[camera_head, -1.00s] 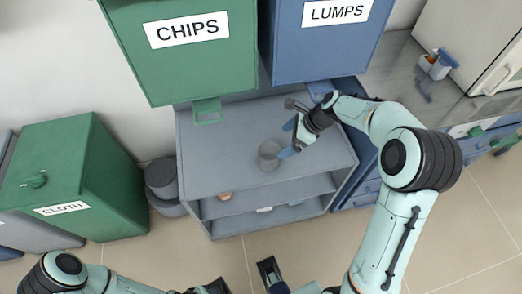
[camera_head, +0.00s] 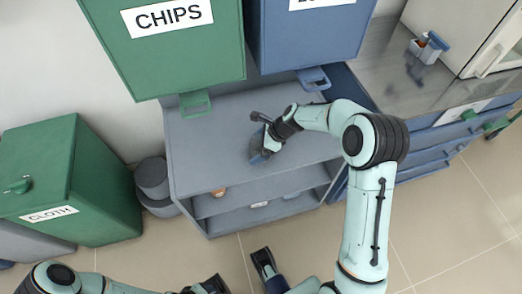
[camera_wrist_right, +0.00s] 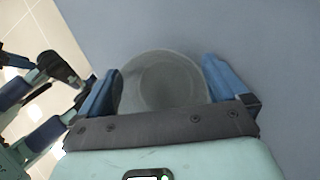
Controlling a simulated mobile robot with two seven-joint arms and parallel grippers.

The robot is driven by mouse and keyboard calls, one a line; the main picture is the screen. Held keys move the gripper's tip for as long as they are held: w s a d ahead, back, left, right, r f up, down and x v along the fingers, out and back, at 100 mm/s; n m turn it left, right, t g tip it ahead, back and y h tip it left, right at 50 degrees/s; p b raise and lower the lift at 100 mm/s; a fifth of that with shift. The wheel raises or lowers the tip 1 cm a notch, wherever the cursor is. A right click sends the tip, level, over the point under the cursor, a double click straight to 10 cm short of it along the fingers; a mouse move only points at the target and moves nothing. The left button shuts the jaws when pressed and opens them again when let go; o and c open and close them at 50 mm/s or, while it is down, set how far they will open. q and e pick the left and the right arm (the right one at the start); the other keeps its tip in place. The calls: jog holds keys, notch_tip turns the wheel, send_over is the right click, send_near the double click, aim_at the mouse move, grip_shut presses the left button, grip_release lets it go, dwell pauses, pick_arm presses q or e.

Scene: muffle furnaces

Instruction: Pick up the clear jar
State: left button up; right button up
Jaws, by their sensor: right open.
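The clear jar (camera_head: 256,141) stands on the grey top of a shelf unit (camera_head: 215,150), mostly covered by my right gripper (camera_head: 262,150) in the head view. In the right wrist view the jar (camera_wrist_right: 165,85) shows as a round, see-through shape between the two blue fingers of my right gripper (camera_wrist_right: 163,82). The fingers are open, one on each side of the jar, and whether they touch it is not clear.
The green CHIPS bin (camera_head: 165,45) and a blue bin (camera_head: 305,40) stand behind the shelf top, their handles over its back edge. A green CLOTH bin (camera_head: 75,180) and grey round containers (camera_head: 153,180) stand at left. The shelf top beside the jar is clear.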

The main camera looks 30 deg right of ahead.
jog(key=shift+r, duration=0.1)
jog(key=c, duration=0.9)
